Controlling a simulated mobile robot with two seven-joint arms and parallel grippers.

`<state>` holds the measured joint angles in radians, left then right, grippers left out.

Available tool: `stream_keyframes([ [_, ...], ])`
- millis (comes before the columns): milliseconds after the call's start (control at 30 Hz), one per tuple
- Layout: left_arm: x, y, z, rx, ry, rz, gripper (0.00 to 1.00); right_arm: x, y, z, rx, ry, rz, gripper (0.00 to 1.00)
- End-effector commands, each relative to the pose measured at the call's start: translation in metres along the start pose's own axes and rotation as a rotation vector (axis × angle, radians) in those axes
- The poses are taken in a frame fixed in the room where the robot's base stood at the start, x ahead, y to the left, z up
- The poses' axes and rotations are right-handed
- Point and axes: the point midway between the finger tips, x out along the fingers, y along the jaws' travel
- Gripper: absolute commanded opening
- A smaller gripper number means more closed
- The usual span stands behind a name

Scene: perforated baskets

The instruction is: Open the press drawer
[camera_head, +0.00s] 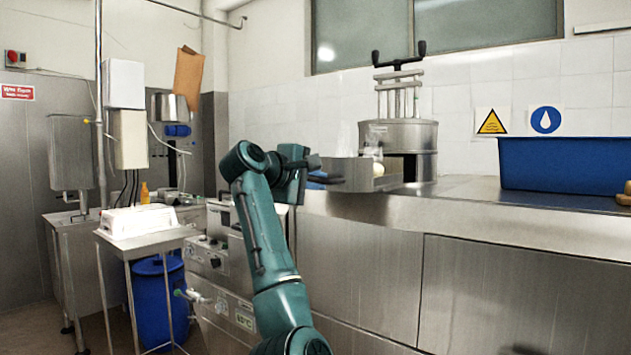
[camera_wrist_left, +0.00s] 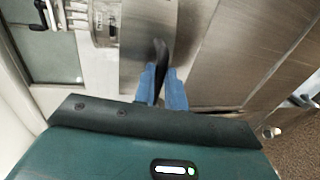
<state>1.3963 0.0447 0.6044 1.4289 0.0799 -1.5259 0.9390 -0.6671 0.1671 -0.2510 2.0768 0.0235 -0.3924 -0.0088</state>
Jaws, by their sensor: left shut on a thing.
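The press (camera_head: 398,140) is a metal cylinder with rods and a black T-shaped handle on top, standing on the steel counter. Its drawer (camera_head: 350,169), a grey metal box, sticks out of the press's lower part toward the left. A pale round thing shows inside the drawer. My left gripper (camera_head: 325,178) is at the drawer's outer end. In the left wrist view, its blue fingers (camera_wrist_left: 161,86) are shut on the black drawer handle (camera_wrist_left: 160,55). The drawer's metal front (camera_wrist_left: 147,22) shows behind the handle. My right gripper is not in view.
A blue perforated basket (camera_head: 565,164) stands on the counter (camera_head: 450,200) at the right. A control machine (camera_head: 215,260) stands left of my arm.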

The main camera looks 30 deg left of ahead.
Motion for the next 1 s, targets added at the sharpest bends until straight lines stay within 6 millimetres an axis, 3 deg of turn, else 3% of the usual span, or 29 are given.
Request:
stream_keyframes([
  [200,0.0,-0.004,-0.001,-0.001,-0.001,-0.01,0.0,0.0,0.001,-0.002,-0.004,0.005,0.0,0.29],
  [233,0.0,-0.004,-0.001,-0.001,-0.001,-0.011,0.15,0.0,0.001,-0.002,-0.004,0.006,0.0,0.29],
  [467,0.0,-0.003,-0.001,-0.001,-0.001,-0.008,0.34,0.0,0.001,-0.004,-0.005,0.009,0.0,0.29],
  [767,-0.003,-0.002,-0.001,0.0,0.0,-0.005,0.34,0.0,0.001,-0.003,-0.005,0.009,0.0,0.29],
  [867,-0.013,-0.003,-0.001,-0.001,0.001,-0.003,0.34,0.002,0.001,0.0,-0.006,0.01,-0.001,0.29],
  [1000,-0.04,-0.003,-0.002,-0.001,0.004,0.0,0.34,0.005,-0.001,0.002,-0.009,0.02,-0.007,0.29],
])
